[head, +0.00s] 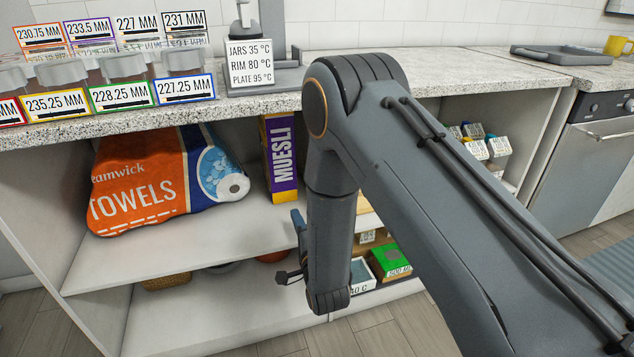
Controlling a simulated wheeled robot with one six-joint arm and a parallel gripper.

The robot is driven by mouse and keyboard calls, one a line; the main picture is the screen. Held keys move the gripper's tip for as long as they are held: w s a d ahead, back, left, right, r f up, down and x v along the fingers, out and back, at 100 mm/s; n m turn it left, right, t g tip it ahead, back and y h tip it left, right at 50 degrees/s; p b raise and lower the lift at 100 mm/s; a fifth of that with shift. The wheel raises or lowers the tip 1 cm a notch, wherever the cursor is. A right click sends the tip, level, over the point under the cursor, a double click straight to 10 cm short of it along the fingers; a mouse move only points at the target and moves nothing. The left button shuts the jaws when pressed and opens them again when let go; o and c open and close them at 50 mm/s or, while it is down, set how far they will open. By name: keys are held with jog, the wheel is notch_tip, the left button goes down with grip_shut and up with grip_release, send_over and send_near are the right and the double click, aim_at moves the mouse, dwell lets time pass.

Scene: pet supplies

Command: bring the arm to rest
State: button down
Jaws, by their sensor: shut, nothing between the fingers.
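My arm reaches in from the lower right, bends at a joint above the counter edge and hangs down in front of the open shelves. My gripper (291,274) is mostly hidden behind the lower arm link; a small dark part shows at its left side, in front of the shelf opening. It is shut and holds nothing that I can see. It appears apart from the shelf goods, though the depth is hard to judge.
The counter (455,72) carries labelled jars (122,66) and a sign (250,62). Shelves below hold a towels pack (135,190), a muesli box (281,160), cartons (498,147) and a green-topped box (391,260). A tray (556,54) and yellow mug (617,45) stand right. Floor shows below.

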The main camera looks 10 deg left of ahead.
jog(key=s+d+r+n+g+h, duration=0.2)
jog(key=d+r+n+g+h, duration=0.4)
jog(key=d+r, duration=0.5)
jog(key=s+d+r+n+g+h, duration=0.1)
jog(key=s+d+r+n+g, duration=0.2)
jog(key=s+d, duration=0.55)
jog(key=s+d+r+n+g+h, duration=0.1)
jog(key=s+d+r+n+g, duration=0.3)
jog(key=s, duration=0.7)
jog(key=s+d+r+n+g+h, duration=0.1)
jog(key=s+d+r+n+g, duration=0.15)
jog(key=s+d, duration=0.6)
jog(key=d+r+m+p, duration=0.2)
jog(key=d+r+p, duration=0.2)
jog(key=p, duration=0.6)
jog(key=s+d+r+m+p, duration=0.1)
jog(key=d+r+m+p, duration=0.1)
jog(key=d+r+p, duration=0.3)
notch_tip(320, 180, up, 4)
jog(key=p, duration=0.6)
jog(key=shift+f+h, duration=0.15)
jog(key=shift+h, duration=0.15)
